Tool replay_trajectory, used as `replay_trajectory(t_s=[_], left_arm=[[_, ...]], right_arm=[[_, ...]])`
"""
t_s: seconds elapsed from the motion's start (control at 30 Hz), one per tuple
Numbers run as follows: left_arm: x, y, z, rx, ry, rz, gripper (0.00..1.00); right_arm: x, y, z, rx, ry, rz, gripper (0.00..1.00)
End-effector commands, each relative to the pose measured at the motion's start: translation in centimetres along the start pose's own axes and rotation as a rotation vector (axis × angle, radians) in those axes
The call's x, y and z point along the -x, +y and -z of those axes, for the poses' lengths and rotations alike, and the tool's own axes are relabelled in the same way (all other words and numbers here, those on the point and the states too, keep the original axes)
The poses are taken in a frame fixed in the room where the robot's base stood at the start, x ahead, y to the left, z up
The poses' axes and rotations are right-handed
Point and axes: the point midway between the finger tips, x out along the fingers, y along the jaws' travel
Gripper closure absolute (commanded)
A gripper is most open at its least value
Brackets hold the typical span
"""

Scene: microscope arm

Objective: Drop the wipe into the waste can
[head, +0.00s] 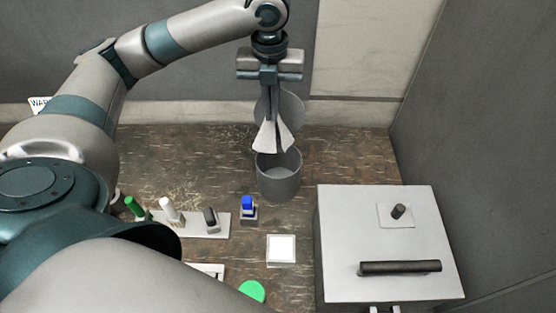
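My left gripper (269,110) points straight down and is shut on the white wipe (264,138). The wipe hangs below the fingertips in two flared flaps. The grey waste can (281,190) stands upright on the bench below it, with its round mouth uncovered. A grey round lid (292,109) stands raised behind the can, partly hidden by the gripper and wipe. The wipe's lower edge shows just above the can's far rim; whether they touch I cannot tell. The visible inside of the can looks empty. My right gripper is not in view.
A white box (345,235) with a dark bar handle and knob stands at the right. A white rack (212,230) with several small bottles, a blue-capped bottle (248,210), a white square pad (281,249) and a green disc (252,291) lie nearer. The bench left of the can is clear.

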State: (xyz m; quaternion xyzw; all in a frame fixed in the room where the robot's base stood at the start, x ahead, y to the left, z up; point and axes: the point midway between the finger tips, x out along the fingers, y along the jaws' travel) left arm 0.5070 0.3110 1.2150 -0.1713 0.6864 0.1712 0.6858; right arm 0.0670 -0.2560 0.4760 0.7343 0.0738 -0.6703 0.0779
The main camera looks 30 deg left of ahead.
Motion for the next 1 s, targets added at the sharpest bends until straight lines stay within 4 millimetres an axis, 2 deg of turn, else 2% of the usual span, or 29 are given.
replay_trajectory(t_s=[0.27,0.4,0.87,0.9,0.93,0.97,1.0], left_arm=[[-2.9,0.1,0.1,0.001,0.001,-0.002,1.00],[-4.1,0.1,0.0,0.000,0.000,-0.001,1.00],[-4.5,0.1,0.0,0.000,-0.001,-0.001,1.00],[-4.5,0.0,0.0,0.000,-0.001,-0.001,0.88],[-4.5,0.0,0.0,0.000,-0.001,-0.001,0.81],[-4.5,0.0,0.0,0.000,-0.001,-0.001,0.76],[-4.5,0.0,0.0,0.000,-0.001,-0.001,0.76]], right_arm=[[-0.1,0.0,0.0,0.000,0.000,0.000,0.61],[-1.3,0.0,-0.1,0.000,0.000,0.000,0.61],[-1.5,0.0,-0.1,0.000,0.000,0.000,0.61],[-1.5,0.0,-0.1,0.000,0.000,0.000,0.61],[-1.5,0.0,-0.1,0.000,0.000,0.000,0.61],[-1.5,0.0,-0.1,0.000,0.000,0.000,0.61],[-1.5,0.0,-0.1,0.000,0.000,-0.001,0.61]])
